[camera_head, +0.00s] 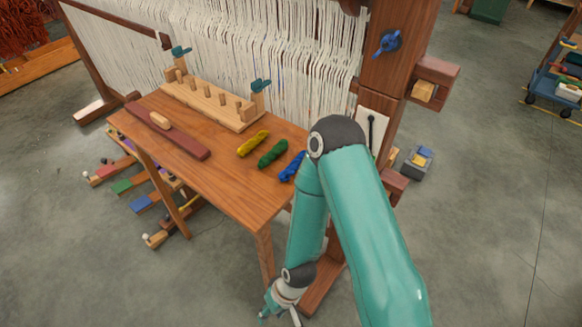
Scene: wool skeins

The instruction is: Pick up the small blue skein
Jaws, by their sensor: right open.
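The small blue skein (291,167) lies on the wooden table (235,185) near its right end. My right arm passes in front of its right side and may hide part of it. A green skein (272,154) and a yellow skein (252,143) lie to its left in a slanting row. My right gripper (279,318) is open at the bottom of the view, low beside the table's front right leg. It is well below the tabletop and apart from the skeins; its tips are partly cut off by the frame edge. My left gripper is not in view.
A pegged wooden rack (210,105) stands along the table's back, before the loom's white threads (240,45). A dark red bar (168,131) lies at the left. The loom's thick post (392,50) rises right of the table. The table's front middle is bare.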

